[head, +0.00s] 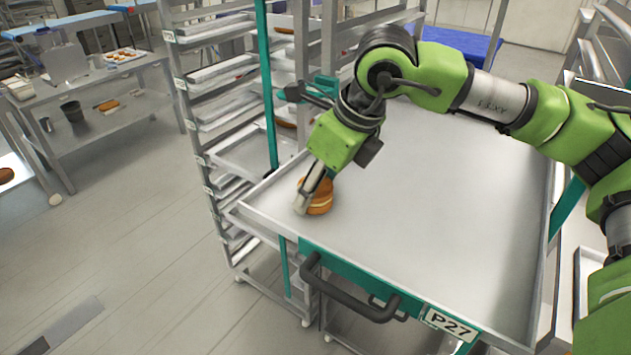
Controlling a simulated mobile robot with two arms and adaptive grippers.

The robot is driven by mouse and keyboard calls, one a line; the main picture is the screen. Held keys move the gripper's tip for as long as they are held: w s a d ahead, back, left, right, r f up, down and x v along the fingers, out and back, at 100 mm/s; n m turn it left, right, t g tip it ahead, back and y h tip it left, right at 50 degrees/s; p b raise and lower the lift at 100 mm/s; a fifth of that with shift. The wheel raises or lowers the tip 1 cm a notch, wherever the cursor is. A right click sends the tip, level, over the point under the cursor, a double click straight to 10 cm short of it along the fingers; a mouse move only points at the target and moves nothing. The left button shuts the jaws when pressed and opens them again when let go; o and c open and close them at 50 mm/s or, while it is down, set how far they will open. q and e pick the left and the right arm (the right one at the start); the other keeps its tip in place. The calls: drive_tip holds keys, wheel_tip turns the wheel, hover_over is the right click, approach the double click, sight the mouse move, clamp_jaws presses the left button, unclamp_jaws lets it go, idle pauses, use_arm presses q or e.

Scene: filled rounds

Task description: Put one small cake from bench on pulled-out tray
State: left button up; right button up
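The pulled-out tray (440,170) is a wide, pale metal sheet with a raised rim, sticking out of a rack. One small round cake (320,200), golden brown with a pale middle layer, is at the tray's left front corner and seems to rest on its surface. My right gripper (308,196) points down at this cake. One finger covers the cake's left side; the other finger is hidden, so its grip is unclear. Another brown cake (5,175) shows on a white surface at the far left edge. My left gripper is out of view.
A dark handle (345,295) and a P27 label (450,325) are below the tray's front edge. A rack of trays (215,100) stands close on the left. A metal bench (100,85) is farther back. Most of the tray and the left floor are clear.

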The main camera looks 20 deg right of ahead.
drive_tip(key=shift+a+f, duration=0.1)
drive_tip(key=shift+f, duration=0.15)
drive_tip(key=o, duration=0.7)
drive_tip(key=shift+r, duration=0.1)
drive_tip(key=shift+o, duration=0.2)
drive_tip(key=shift+r, duration=0.5)
drive_tip(key=b+v, duration=0.3)
drive_tip(key=v, duration=0.8)
drive_tip(key=shift+s, duration=0.15)
